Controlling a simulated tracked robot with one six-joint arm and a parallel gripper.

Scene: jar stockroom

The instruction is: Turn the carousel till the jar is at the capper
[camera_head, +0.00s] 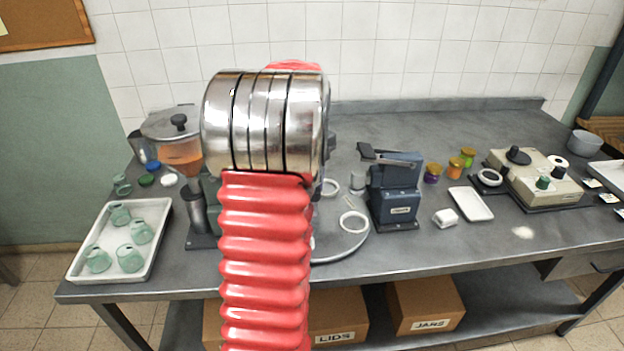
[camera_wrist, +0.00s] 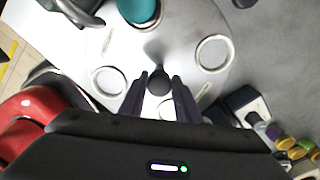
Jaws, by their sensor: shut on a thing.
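The carousel is a pale grey disc (camera_wrist: 118,52) with white ring seats (camera_wrist: 213,53). In the head view its right edge (camera_head: 352,245) shows, and my arm hides the rest. My gripper (camera_wrist: 160,86) is shut on the dark knob (camera_wrist: 158,79) at the carousel's middle. The jar (camera_wrist: 138,9), teal and round, is on the far side of the disc in the wrist view, cut by the frame's top. The jar is hidden in the head view. A dark blue lever press (camera_head: 396,190), seemingly the capper, stands at the carousel's right.
A white tray (camera_head: 77,266) with several green jars lies at the left. A hopper with orange contents (camera_head: 181,155) stands behind it. Small coloured jars (camera_head: 456,165), a white dish (camera_head: 471,204) and a beige machine (camera_head: 538,180) stand right of the press.

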